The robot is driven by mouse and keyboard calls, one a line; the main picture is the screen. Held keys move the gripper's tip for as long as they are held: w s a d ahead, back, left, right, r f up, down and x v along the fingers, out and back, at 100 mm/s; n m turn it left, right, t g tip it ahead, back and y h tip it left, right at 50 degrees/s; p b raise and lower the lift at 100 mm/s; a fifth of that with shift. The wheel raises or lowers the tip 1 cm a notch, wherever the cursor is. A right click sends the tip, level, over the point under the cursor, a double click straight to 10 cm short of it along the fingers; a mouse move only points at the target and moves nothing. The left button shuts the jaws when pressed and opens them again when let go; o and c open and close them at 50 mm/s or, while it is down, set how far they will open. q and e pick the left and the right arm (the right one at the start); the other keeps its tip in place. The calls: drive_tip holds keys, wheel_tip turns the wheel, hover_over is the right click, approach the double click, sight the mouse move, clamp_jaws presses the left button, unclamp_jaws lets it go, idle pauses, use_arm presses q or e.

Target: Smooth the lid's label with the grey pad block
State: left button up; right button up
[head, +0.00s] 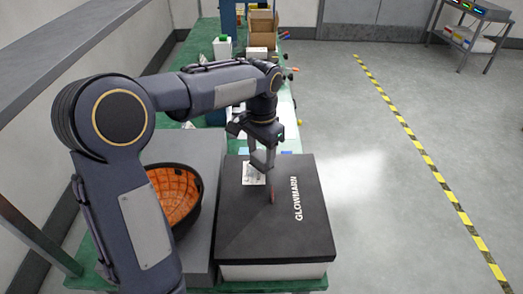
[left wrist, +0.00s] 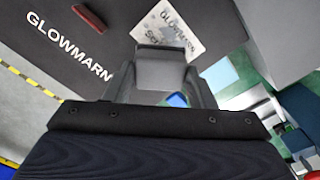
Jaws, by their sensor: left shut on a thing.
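A black lid (head: 240,222) marked GLOWMARN tops a white box (head: 280,271) on the table. A pale printed label (head: 252,178) lies on the lid near its far edge; in the left wrist view the label (left wrist: 172,24) looks slightly skewed. My left gripper (head: 263,160) points down over the lid's far part and is shut on the grey pad block (left wrist: 163,73). The block covers the label's near edge in the left wrist view. I cannot tell whether it touches the label. My right gripper is not in view.
A small red piece (head: 272,196) lies on the lid; it also shows in the left wrist view (left wrist: 88,19). A dark bowl with an orange inside (head: 175,195) sits left of the box. Boxes and bottles stand farther along the green table.

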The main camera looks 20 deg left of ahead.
use_arm(q)
drive_tip(key=shift+f+b, duration=0.65)
drive_tip(key=shift+f, duration=0.4)
drive_tip(key=shift+s+a+r, duration=0.1)
drive_tip(key=shift+s+a, duration=0.2)
drive_tip(key=shift+a, duration=0.3)
drive_tip(key=shift+s+a+f, duration=0.1)
drive_tip(key=shift+s+a, duration=0.2)
drive_tip(key=shift+a, duration=0.3)
drive_tip(key=shift+s+a+r, duration=0.1)
drive_tip(key=shift+s+a, duration=0.2)
drive_tip(key=shift+a, duration=0.3)
